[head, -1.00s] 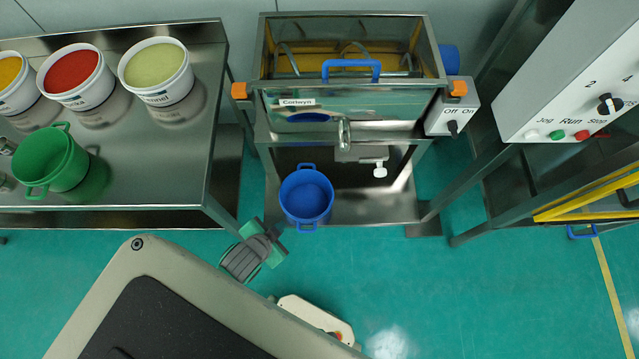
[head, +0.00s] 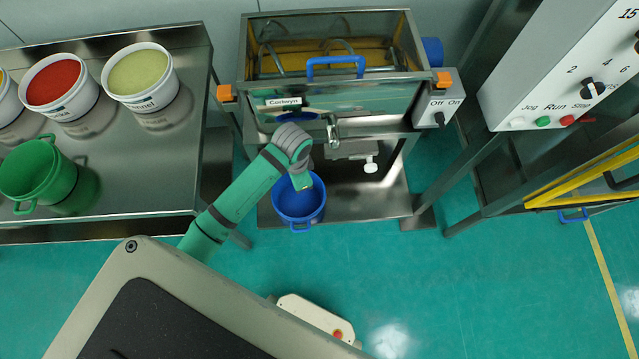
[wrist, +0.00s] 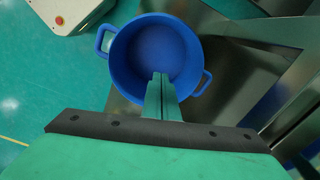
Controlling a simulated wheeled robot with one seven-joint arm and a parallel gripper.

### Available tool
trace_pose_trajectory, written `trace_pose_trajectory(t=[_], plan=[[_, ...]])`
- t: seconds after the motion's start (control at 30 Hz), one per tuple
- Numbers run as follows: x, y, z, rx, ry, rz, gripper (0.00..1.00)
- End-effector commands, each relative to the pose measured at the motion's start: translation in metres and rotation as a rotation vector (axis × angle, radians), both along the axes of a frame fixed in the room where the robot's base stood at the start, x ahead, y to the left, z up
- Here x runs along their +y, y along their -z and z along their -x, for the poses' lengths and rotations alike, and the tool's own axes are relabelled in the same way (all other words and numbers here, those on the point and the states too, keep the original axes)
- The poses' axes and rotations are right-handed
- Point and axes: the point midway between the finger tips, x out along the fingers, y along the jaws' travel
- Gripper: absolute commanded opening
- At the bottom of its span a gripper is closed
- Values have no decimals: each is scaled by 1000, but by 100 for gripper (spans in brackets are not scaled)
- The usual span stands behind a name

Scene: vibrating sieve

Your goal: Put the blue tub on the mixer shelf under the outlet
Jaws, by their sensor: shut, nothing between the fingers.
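The blue tub (head: 287,209) stands upright and looks empty on the left front part of the mixer's lower shelf (head: 366,205). The mixer (head: 340,100) has a metal outlet spout (head: 333,130) at its front, to the right of and behind the tub in the head view. My gripper (head: 303,183) is over the tub, pointing down. In the wrist view the gripper fingers (wrist: 162,78) are together with nothing between them, and overlap the blue tub (wrist: 122,60), whose handles stick out at left and right. I cannot tell how far the fingertips are above the tub's bottom.
A steel table (head: 140,190) at left bears a green tub (head: 38,176) and several white-rimmed buckets, one with red contents (head: 55,82). A control box (head: 560,75) and a yellow-railed frame (head: 585,180) are at right. A white valve handle (head: 371,165) hangs under the mixer.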

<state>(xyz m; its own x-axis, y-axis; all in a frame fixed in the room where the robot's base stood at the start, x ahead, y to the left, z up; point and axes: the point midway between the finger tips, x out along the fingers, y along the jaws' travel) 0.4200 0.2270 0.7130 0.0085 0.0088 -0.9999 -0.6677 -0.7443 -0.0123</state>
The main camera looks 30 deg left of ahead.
Motion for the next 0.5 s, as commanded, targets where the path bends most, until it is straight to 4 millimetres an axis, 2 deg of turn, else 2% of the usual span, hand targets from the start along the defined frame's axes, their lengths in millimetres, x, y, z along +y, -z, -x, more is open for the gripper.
trace_pose_trajectory(t=[0.23, 0.5], plan=[[-5, 14, -3, 12, 21, 11, 0], [-5, 61, -3, 12, 20, 10, 0]])
